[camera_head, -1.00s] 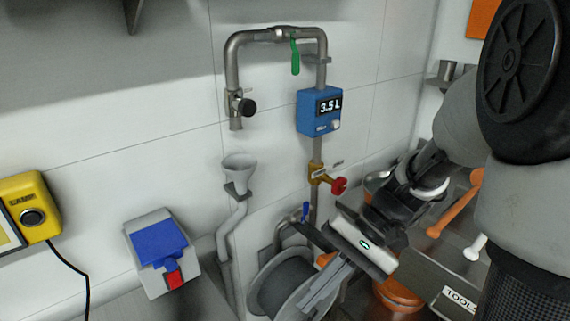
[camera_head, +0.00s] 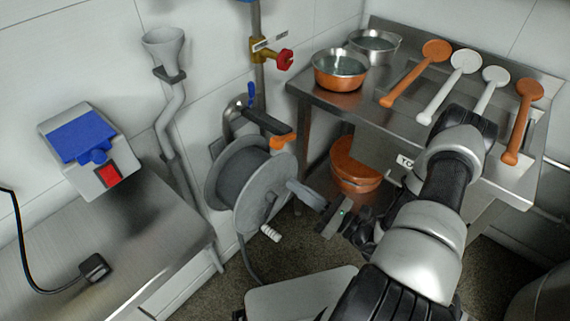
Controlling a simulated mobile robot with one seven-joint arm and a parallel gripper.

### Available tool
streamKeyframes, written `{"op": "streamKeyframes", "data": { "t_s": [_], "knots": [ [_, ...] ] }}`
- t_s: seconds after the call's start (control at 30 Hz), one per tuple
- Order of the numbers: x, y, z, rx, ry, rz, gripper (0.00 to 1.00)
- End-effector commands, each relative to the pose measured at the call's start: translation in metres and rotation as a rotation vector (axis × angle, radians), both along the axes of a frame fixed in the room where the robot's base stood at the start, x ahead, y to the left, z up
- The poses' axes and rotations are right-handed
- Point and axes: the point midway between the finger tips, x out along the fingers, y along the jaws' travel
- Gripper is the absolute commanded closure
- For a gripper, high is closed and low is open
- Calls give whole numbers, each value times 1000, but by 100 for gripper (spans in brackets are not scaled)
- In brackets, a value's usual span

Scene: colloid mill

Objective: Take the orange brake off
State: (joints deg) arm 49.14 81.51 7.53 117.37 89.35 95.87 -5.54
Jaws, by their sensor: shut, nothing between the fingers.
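The orange brake (camera_head: 284,142) is a small orange lever at the upper right rim of the grey hose reel (camera_head: 262,195), just below a dark bracket arm. The reel stands against the wall, with a white crank handle (camera_head: 270,233) at its front. My gripper (camera_head: 293,187) points left, its fingers closed together and holding nothing. The fingertips appear beside the right edge of the reel, below the brake in the picture. They look apart from the brake; whether they touch the reel rim, I cannot tell.
A steel table (camera_head: 330,101) at the right holds pans and several ladles. An orange pot (camera_head: 355,165) sits beneath it. A pipe with a red valve handle (camera_head: 285,59) and a blue lever (camera_head: 251,95) rises behind the reel. A steel bench (camera_head: 130,235) is at left.

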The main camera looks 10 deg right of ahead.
Motion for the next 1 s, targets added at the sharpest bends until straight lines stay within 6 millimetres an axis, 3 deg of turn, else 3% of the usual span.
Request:
{"op": "streamKeyframes", "data": {
  "t_s": [0.03, 0.1, 0.27, 0.67, 0.87, 1.0],
  "knots": [
    [-1, -4, -16, 35, 24, -45, 100],
    [-2, -10, -27, 65, 47, -91, 100],
    [-3, -15, -39, 97, 70, -139, 100],
    [0, -14, -39, 97, 70, -139, 100],
    [20, 0, -33, 95, 68, -135, 100],
    [46, 15, -26, 95, 67, -135, 100]
  ]
}}
